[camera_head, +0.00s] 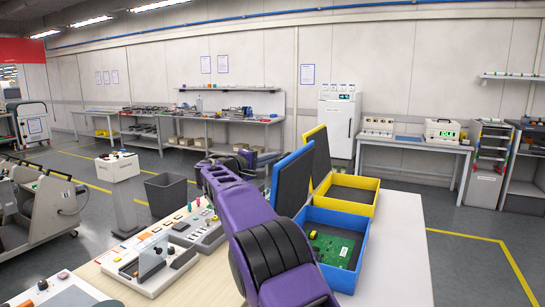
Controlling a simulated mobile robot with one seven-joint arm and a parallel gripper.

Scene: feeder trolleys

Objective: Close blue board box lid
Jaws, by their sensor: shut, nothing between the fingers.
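The blue box (357,257) stands on the light table with its lid raised. A green circuit board (333,249) lies inside it. The open blue lid (292,181) stands roughly upright at the box's back left, its dark inner face toward the right and a blue edge showing. My purple arm crosses in front of the box's left side and the lower lid. Its wrist bends right toward the far left side of the lid. My gripper's fingers do not show; the lid appears to hide that end, and I cannot tell whether it touches the lid.
A yellow box (371,187) with its lid (318,155) also open stands just behind the blue one. Grey control panels (150,263) sit on the table to the left of my arm. The table's right part (405,255) is clear.

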